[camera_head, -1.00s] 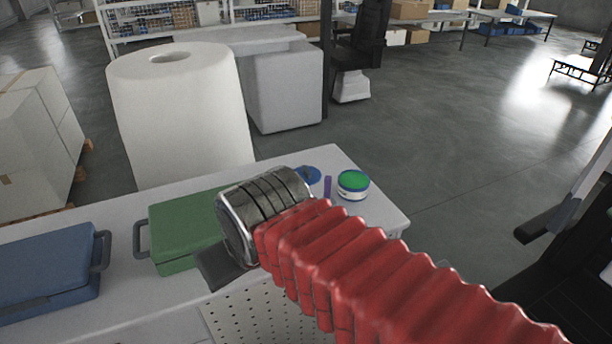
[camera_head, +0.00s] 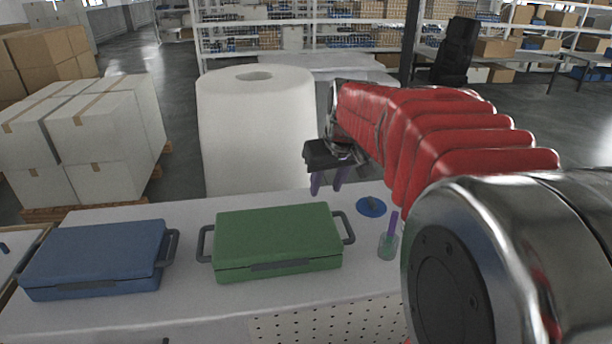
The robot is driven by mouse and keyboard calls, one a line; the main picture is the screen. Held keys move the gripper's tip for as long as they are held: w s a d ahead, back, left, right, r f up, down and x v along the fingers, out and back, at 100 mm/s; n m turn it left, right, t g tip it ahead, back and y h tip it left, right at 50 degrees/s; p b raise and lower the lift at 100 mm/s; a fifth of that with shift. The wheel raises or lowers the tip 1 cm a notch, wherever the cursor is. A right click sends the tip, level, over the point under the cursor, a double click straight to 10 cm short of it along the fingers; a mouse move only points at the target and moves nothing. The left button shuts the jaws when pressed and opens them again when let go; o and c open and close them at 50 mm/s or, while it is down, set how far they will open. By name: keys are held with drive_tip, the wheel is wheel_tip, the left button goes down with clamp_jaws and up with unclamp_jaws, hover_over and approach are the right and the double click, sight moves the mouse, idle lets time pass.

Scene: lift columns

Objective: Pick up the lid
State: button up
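A flat blue disc (camera_head: 371,207), which looks like a lid with a small dark knob, lies on the white table. My gripper (camera_head: 328,184) hangs above the table's back edge, left of the disc and apart from it. Its two purple fingers point down with a gap between them, and nothing shows between them. A small clear greenish container (camera_head: 388,246) with a purple upright piece (camera_head: 393,222) stands just in front of the disc. The green-topped jar from the earlier view is not visible now; my arm covers that area.
A green case (camera_head: 278,240) and a blue case (camera_head: 95,258) lie on the white table (camera_head: 190,318), left of the disc. A large white roll (camera_head: 255,135) stands behind the table. My arm covers the right side.

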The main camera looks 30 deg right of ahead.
drive_tip(key=w+d+f, duration=0.2)
drive_tip(key=d+f, duration=0.1)
drive_tip(key=d, duration=0.5)
drive_tip(key=w+d+f+m, duration=0.1)
drive_tip(key=w+d+f, duration=0.2)
drive_tip(key=d, duration=0.5)
drive_tip(key=w+d+f, duration=0.3)
drive_tip(key=d, duration=0.6)
drive_tip(key=shift+f+g, duration=0.3)
drive_tip(key=shift+f, duration=0.05)
drive_tip(key=shift+w+d, duration=0.1)
hover_over(372, 200)
drive_tip(key=s, duration=0.3)
drive_tip(key=shift+w+a+f, duration=0.1)
drive_tip(key=shift+a+f, duration=0.1)
drive_tip(key=shift+f, duration=1.8)
drive_tip(key=shift+w+a+f, duration=0.1)
drive_tip(key=shift+a+f, duration=0.1)
drive_tip(key=shift+f, duration=1.75)
drive_tip(key=shift+x, duration=2.6)
drive_tip(key=shift+d, duration=0.1)
